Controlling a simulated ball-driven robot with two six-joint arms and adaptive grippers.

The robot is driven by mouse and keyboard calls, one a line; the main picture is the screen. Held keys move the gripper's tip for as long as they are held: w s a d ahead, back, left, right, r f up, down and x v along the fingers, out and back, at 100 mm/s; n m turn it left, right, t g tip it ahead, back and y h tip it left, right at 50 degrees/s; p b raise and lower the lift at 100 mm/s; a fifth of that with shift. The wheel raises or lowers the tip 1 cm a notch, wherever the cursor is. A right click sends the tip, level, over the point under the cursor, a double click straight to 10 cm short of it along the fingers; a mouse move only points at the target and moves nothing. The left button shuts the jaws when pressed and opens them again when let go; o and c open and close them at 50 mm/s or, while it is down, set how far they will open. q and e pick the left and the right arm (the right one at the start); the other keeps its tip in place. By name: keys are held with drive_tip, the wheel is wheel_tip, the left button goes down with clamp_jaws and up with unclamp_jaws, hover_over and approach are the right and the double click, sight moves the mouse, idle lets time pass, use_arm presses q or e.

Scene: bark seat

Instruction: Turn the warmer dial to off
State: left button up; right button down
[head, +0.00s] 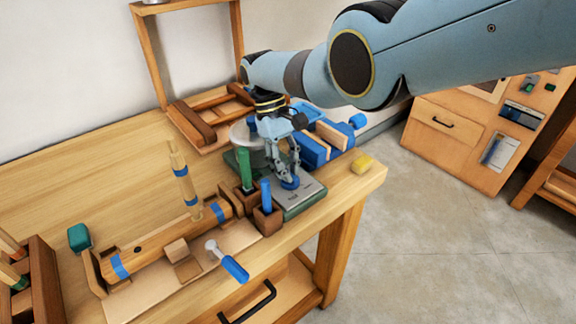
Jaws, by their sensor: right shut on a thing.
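The warmer (306,193) is a dark green unit with a pale grey front plate, near the right end of the wooden bench. A round silver pot (241,134) sits at its back, partly hidden by my gripper. The blue dial (289,184) is on the front plate. My right gripper (287,176) comes down from above and is shut on the dial, covering part of it. The small markings on the plate are too small to read, so I cannot tell the dial's setting. My left gripper is not in view.
Green-handled (244,170) and blue-handled (266,195) tools stand in wooden blocks close left of the warmer. A wooden jig (160,250) fills the front left. The back left bench is clear.

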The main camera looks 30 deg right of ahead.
drive_tip(key=shift+s+a+f, duration=0.1)
drive_tip(key=shift+s+f, duration=0.1)
drive_tip(key=shift+f, duration=0.05)
drive_tip(key=c, duration=1.3)
unclamp_jaws()
drive_tip(key=shift+w+r, duration=0.1)
drive_tip(key=shift+w+r, duration=0.1)
drive_tip(key=shift+r, duration=0.05)
drive_tip(key=v, duration=1.1)
drive_tip(key=shift+w+r, duration=0.15)
drive_tip(key=shift+r, duration=0.15)
